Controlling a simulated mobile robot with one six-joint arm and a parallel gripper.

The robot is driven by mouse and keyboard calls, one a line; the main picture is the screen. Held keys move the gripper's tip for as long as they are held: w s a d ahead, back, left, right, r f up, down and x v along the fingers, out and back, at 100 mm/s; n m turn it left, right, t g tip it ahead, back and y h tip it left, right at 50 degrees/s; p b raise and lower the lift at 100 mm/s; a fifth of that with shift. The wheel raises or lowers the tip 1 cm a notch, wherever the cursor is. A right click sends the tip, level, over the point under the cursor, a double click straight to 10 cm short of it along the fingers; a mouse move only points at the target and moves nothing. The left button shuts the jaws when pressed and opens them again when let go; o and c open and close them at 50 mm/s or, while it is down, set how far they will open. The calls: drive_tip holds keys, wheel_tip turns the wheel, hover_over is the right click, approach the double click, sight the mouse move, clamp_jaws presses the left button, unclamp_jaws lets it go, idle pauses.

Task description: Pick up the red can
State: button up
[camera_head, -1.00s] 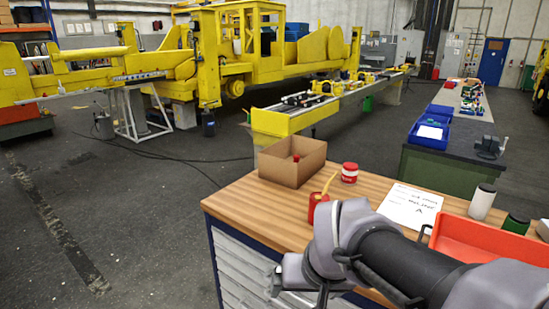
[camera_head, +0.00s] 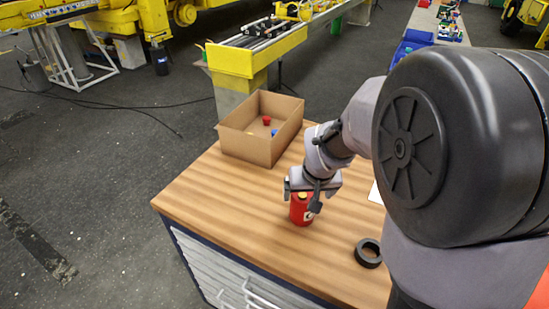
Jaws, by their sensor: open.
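A red can (camera_head: 299,212) with a yellowish top and a pale mark on its side stands upright on the wooden bench top (camera_head: 235,205). My gripper (camera_head: 302,194) is at the can's top from above, with one finger by its left side and the other over its front right. The jaws are open. Part of the can's upper right is hidden by the finger, and I cannot tell whether the fingers touch it.
An open cardboard box (camera_head: 245,146) with small red, blue and yellow items stands behind the can. A black ring (camera_head: 368,252) lies to the right front. The bench's left side is clear. My arm hides the right side.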

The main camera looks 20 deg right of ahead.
drive_tip(key=x, duration=0.2)
drive_tip(key=b+x, duration=0.1)
drive_tip(key=x, duration=0.3)
drive_tip(key=shift+w+a+b, duration=0.1)
drive_tip(key=shift+a+b, duration=0.2)
drive_tip(key=shift+b, duration=0.05)
drive_tip(key=shift+r, duration=0.1)
drive_tip(key=c, duration=1.7)
